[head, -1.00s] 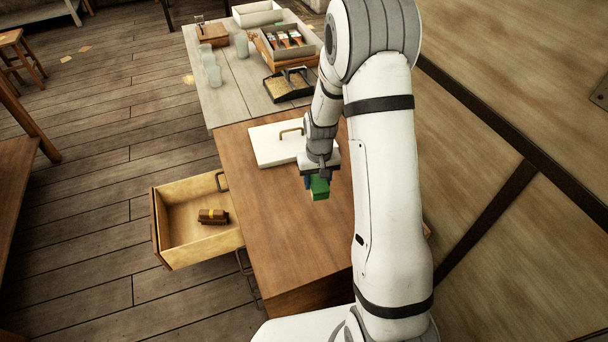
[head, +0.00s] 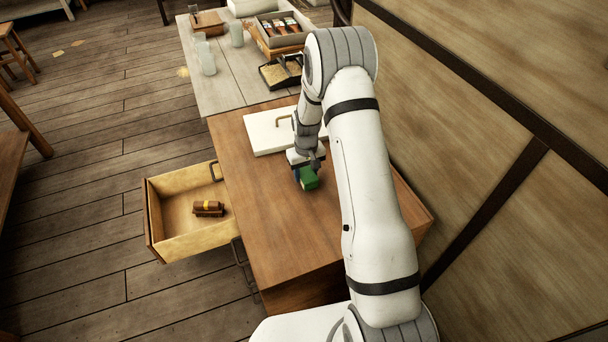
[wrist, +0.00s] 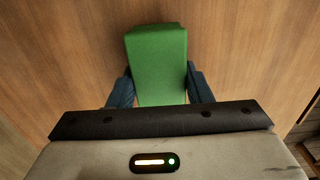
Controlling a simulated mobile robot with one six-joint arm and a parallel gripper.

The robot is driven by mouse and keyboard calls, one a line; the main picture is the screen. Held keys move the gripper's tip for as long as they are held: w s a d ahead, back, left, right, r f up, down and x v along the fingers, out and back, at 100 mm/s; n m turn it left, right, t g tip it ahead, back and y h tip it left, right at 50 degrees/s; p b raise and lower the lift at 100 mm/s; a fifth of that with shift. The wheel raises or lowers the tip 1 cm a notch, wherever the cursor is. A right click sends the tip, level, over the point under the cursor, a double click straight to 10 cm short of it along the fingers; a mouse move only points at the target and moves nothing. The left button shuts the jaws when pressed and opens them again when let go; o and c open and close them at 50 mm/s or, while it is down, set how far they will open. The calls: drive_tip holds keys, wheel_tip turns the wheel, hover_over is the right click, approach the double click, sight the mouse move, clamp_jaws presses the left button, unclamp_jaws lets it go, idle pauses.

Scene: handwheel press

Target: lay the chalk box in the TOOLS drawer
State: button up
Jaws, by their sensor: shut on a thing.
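A green box (head: 308,182), which I take for the chalk box, is held in my gripper (head: 304,172) over the wooden cabinet top. In the wrist view the green box (wrist: 157,62) sits between the two dark fingers of my gripper (wrist: 160,88), which are shut on its sides. I cannot tell how far it is above the top. An open drawer (head: 160,222) sticks out to the left of the cabinet, left of my gripper. No label shows on it from here.
The cabinet top (head: 262,215) is mostly clear. A white lid-like panel with a handle (head: 265,138) lies behind my gripper. A grey table (head: 225,85) beyond holds glasses, a black tray (head: 275,77) and a box of several items (head: 265,28). A wall stands at the right.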

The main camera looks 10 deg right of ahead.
drive_tip(key=shift+f, duration=0.6)
drive_tip(key=shift+f, duration=0.2)
drive_tip(key=o, duration=1)
drive_tip(key=shift+o, duration=0.2)
